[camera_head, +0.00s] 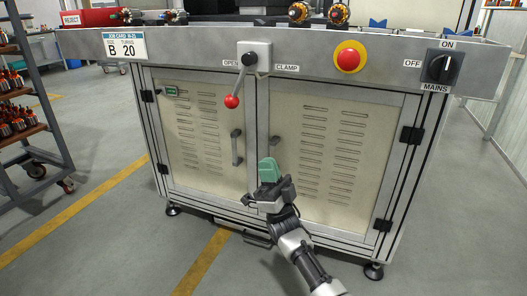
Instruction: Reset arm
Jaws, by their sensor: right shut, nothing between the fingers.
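My right gripper (268,170) is in front of the machine cabinet's (200,125) doors, low and near the middle, with my right arm coming up from the bottom. Its green fingers are together with nothing between them. Whether it touches the door cannot be told. My left gripper is not in view. Above it, the clamp lever (240,84) hangs down to the lower left from its pivot, with a red knob (232,102) at its end, between the OPEN and CLAMP labels.
The front panel carries a red emergency button (348,58) on yellow and a black MAINS switch (442,68). A job card (124,46) reads B 20. A rack (30,110) with copper-wound parts stands at left. Armatures (338,13) sit on top.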

